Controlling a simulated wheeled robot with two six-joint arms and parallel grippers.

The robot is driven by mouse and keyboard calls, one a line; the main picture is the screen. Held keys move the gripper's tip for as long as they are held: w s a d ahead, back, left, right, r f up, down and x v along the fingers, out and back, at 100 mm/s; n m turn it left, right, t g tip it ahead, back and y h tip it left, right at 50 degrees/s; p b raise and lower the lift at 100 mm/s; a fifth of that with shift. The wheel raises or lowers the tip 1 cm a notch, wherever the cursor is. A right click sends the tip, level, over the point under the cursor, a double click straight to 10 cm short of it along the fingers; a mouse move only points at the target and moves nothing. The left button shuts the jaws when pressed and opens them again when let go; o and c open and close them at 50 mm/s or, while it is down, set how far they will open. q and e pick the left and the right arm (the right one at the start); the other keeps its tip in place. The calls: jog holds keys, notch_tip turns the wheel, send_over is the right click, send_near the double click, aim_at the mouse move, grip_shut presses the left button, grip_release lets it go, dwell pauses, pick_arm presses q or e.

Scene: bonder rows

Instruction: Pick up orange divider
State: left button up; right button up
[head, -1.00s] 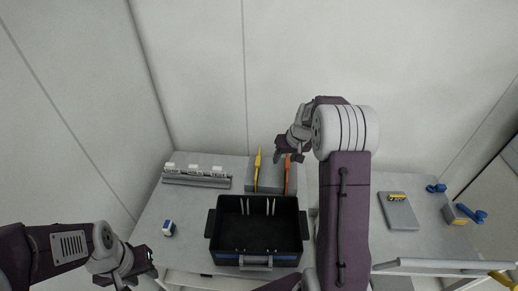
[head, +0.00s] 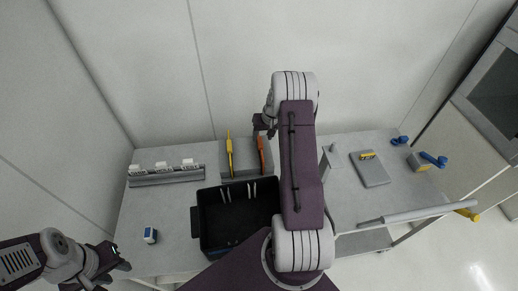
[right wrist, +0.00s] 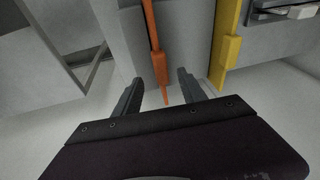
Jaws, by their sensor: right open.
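The orange divider (head: 261,153) stands upright in a grey holder (head: 240,166) at the back of the table, with a yellow divider (head: 229,152) to its left. In the right wrist view the orange divider (right wrist: 158,62) reaches down toward the space between the fingers. My right gripper (right wrist: 162,92) is open, its fingers on either side of the lower end of the orange divider; I cannot tell whether they touch it. In the head view my right arm hides much of that gripper. My left gripper (head: 117,262) is at the lower left, away from the dividers.
A black bin (head: 222,250) stands in front of the holder, partly under my right arm. A grey rack with white labelled pieces (head: 166,176) is at the back left, a small blue-and-white item (head: 150,235) at the left. A grey plate (head: 371,172) and blue items (head: 433,159) lie at the right.

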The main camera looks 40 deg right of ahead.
aim_at(261, 141)
jog(key=shift+s, duration=0.15)
jog(key=shift+a+f+p, duration=0.15)
jog(key=shift+f+p, duration=0.1)
jog(key=shift+f, duration=0.4)
jog(key=shift+a+f+p, duration=0.15)
jog(key=shift+f+p, duration=0.1)
jog(key=shift+f, duration=0.35)
jog(key=shift+w+f, duration=0.35)
jog(key=shift+f, duration=0.2)
jog(key=shift+w+f, duration=0.3)
jog(key=shift+f, duration=0.25)
jog(key=shift+w+f, duration=0.1)
jog(key=shift+c, duration=1.3)
pick_arm(q)
jog(key=shift+s+r, duration=0.3)
jog(key=shift+r, duration=0.3)
pick_arm(e)
grip_shut()
jog(key=shift+r, duration=0.2)
